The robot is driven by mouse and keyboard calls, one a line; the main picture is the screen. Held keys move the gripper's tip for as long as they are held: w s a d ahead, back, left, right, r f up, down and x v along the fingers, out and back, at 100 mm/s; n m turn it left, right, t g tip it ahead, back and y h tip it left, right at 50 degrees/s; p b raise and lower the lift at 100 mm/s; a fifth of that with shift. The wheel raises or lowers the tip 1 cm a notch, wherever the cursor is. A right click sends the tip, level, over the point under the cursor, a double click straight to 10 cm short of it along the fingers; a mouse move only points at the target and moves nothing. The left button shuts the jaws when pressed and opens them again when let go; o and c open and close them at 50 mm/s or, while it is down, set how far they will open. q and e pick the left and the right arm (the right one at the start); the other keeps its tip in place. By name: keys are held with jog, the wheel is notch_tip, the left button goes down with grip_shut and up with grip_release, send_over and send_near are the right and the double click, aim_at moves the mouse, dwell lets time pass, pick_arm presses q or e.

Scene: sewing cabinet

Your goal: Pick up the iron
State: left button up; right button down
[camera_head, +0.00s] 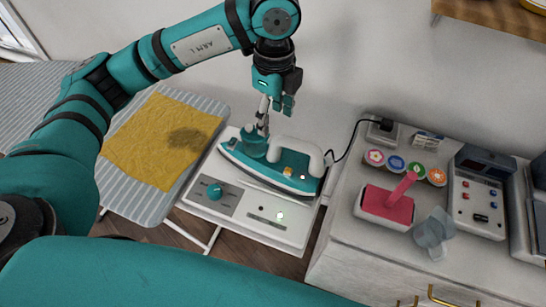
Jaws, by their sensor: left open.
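The iron (262,168) is teal with a white handle (298,150). It lies on a white base station (240,212) with a knob and small lights. My left gripper (266,122) reaches down from above at the iron's back left part, its fingers pointing down near a teal raised part of the iron. It is open. Whether a finger touches the iron I cannot tell. My right gripper does not show.
A striped ironing board (215,107) with a yellow cloth (163,140) bearing a dark stain is at left. A white cabinet (345,245) at right carries a pink-handled thing (396,203), round coloured spools (396,164) and a grey device (478,197). A black cord (352,137) runs behind the iron.

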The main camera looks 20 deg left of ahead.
aim_at(276, 137)
pick_arm(q)
notch_tip(276, 137, down, 4)
jog(key=shift+w+r+p, duration=0.1)
jog(key=shift+r+p, duration=0.05)
jog(key=shift+p, duration=0.3)
notch_tip(276, 137, down, 3)
jog(key=shift+r, duration=0.2)
jog(key=shift+f+p, duration=0.25)
jog(key=shift+p, duration=0.25)
jog(key=f, duration=0.1)
jog(key=f+p, duration=0.1)
jog(key=f, duration=0.1)
jog(key=shift+w+d+f+p, duration=0.15)
jog(key=shift+w+f+p, duration=0.15)
jog(key=shift+p, duration=0.1)
jog(key=shift+s+f, duration=0.1)
jog(key=shift+f, duration=0.5)
grip_shut()
jog(key=shift+w+r, duration=0.15)
jog(key=shift+w, duration=0.05)
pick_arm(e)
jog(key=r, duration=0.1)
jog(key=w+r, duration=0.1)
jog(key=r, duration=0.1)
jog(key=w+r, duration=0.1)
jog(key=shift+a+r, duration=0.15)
